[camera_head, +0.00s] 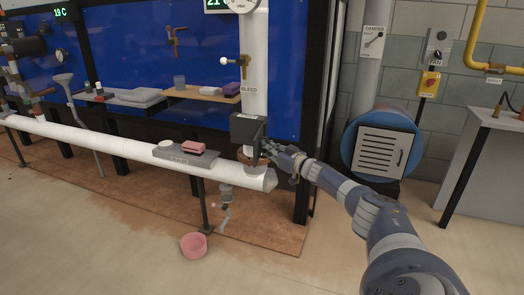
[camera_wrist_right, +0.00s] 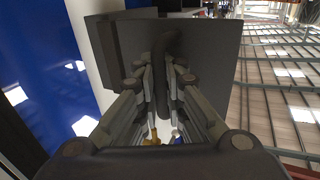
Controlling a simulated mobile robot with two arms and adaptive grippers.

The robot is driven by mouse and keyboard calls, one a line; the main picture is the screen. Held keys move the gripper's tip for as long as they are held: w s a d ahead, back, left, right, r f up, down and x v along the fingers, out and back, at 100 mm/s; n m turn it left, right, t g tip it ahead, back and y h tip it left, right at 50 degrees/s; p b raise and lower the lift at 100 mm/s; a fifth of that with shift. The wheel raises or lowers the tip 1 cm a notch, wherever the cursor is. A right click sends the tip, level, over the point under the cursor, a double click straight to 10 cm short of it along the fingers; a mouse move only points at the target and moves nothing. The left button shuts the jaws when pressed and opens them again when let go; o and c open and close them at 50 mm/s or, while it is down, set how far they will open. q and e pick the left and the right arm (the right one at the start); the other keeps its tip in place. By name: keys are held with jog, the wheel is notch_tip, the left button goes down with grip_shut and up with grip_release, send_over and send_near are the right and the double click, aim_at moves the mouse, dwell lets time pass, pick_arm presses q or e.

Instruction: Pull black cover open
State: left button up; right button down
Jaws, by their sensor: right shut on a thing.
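The black cover (camera_head: 243,128) is a dark, boxy panel on the white vertical pipe, just above the long horizontal white pipe. In the right wrist view it is a broad dark plate (camera_wrist_right: 215,55) with a curved black handle (camera_wrist_right: 168,45). My right gripper (camera_head: 268,151) reaches in from the right, at the cover's lower right side. In the right wrist view its fingers (camera_wrist_right: 159,80) are shut around the handle. I cannot tell how far the cover stands open. My left gripper is not in view.
A grey ledge (camera_head: 184,158) on the horizontal pipe (camera_head: 120,146) holds a pink block (camera_head: 193,147). A pink bowl (camera_head: 194,245) sits on the floor below. A blue round unit with a vented grey front (camera_head: 382,150) stands right of my forearm. The front floor is clear.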

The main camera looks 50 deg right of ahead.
jog(key=shift+a+f, duration=0.15)
jog(key=shift+f, duration=0.3)
jog(key=c, duration=2)
grip_release()
jog(key=shift+s, duration=0.1)
jog(key=shift+o, duration=0.2)
jog(key=shift+s+r, duration=0.2)
jog(key=shift+r, duration=0.15)
jog(key=s, duration=1.2)
jog(key=shift+a, duration=0.3)
